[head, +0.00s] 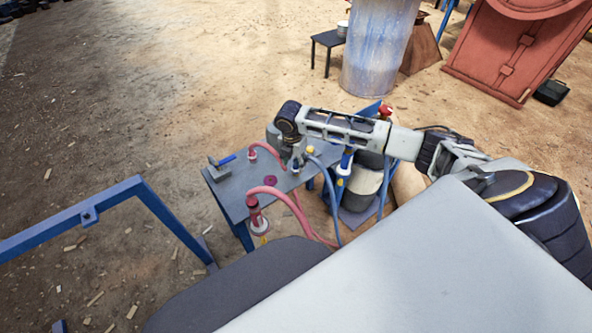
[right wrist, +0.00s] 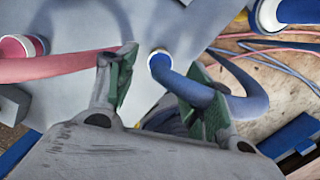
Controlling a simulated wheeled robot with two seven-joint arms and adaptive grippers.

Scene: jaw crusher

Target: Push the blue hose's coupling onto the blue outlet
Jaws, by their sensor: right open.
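The blue hose (head: 326,190) arches up from below the grey table's right edge. Its end meets a white-ringed blue fitting on the table top, seen in the right wrist view (right wrist: 159,58). The hose's coupling and the blue outlet cannot be told apart there, nor how deeply they are joined. My right gripper (right wrist: 168,62) is open, its green-padded fingers spread above the table on either side of that fitting. The hose (right wrist: 190,88) runs from between them past the right finger. In the head view my right gripper (head: 294,158) is small and partly hidden. My left gripper is out of view.
Red hoses (head: 268,190) arch beside the fitting; one (right wrist: 60,67) reaches the left finger's side in the wrist view. A blue-handled tool (head: 226,160) lies on the grey table (head: 232,202). A blue rail (head: 90,214) stands at the left.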

